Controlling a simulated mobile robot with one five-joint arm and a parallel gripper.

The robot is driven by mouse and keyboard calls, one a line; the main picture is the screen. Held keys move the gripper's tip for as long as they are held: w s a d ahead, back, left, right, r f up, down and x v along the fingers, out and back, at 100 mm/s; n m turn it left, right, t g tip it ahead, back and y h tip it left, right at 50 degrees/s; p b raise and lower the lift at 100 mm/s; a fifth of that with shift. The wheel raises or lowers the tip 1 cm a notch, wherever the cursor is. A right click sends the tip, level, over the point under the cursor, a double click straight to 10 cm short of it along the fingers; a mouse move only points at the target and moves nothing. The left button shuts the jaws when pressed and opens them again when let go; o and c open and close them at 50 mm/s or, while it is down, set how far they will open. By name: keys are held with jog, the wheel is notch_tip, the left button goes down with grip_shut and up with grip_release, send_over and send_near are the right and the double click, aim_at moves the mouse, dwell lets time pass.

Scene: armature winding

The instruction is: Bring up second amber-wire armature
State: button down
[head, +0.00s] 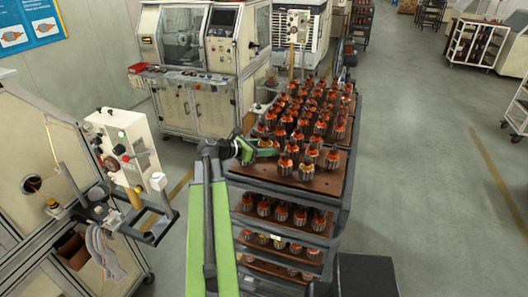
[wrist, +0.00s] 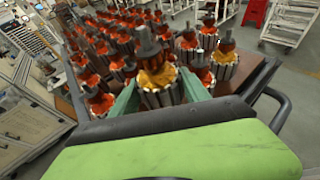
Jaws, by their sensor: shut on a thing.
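My gripper (wrist: 158,92) is shut on an amber-wire armature (wrist: 156,74), a grey slotted core with yellow-orange winding and a dark shaft on top. The armature stands upright between the green jaws. In the head view my gripper (head: 274,151) is at the left front part of the cart's top tray, among the armatures. Whether the held armature is clear of the tray cannot be told. Another armature with yellowish winding (head: 333,159) stands at the tray's front right.
Several orange-wound armatures (head: 306,170) stand close around my gripper on the brown top tray (head: 328,183). The cart (head: 340,205) has lower shelves with more armatures. A winding machine (head: 195,100) stands behind at left.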

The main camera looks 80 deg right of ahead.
jog(key=shift+w+f, duration=0.1)
jog(key=shift+f, duration=0.05)
notch_tip(320, 180, down, 4)
jog(key=b, duration=0.4)
jog(key=shift+a+f+b, duration=0.1)
jog(key=shift+f+b, duration=0.2)
jog(key=shift+b, duration=0.2)
dwell(1.9)
jog(key=shift+c, duration=2.3)
grip_release()
jog(key=shift+a, duration=0.1)
jog(key=p+v, duration=0.6)
jog(key=v, duration=1.1)
jog(key=shift+r, duration=0.25)
jog(key=shift+w+a, duration=0.15)
jog(key=shift+w, duration=0.05)
